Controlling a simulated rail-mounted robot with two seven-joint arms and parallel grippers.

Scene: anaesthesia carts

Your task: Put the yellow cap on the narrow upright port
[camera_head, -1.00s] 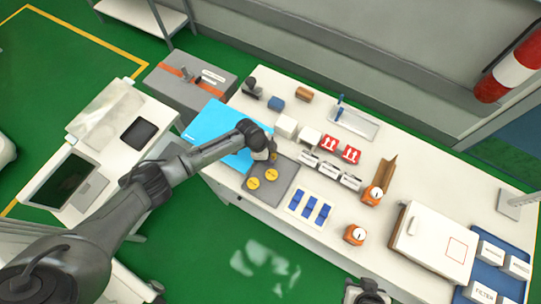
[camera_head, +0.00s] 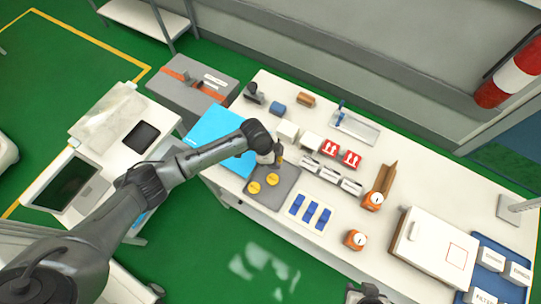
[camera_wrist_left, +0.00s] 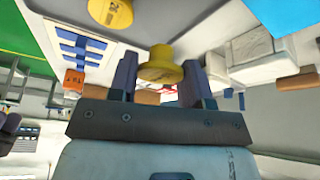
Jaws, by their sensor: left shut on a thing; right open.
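My left gripper (camera_head: 277,156) is shut on a yellow cap, held above the back edge of a dark grey mat (camera_head: 282,188). In the left wrist view the held yellow cap (camera_wrist_left: 160,68) sits between the two fingers, its wider rim facing the camera. Two more yellow caps (camera_head: 254,187) (camera_head: 273,180) lie on the mat, and one shows in the wrist view (camera_wrist_left: 110,12). I cannot make out for certain which thing is the narrow upright port. My right gripper (camera_head: 368,294) is open at the bottom edge, partly cut off.
A blue sheet (camera_head: 218,136) lies left of the mat. White boxes (camera_head: 288,130), red boxes (camera_head: 351,160) and a metal tray with a blue upright piece (camera_head: 341,106) stand behind. Blue strips (camera_head: 310,212) lie to the right, near orange gauges (camera_head: 355,240). A white case (camera_head: 433,243) stands farther right.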

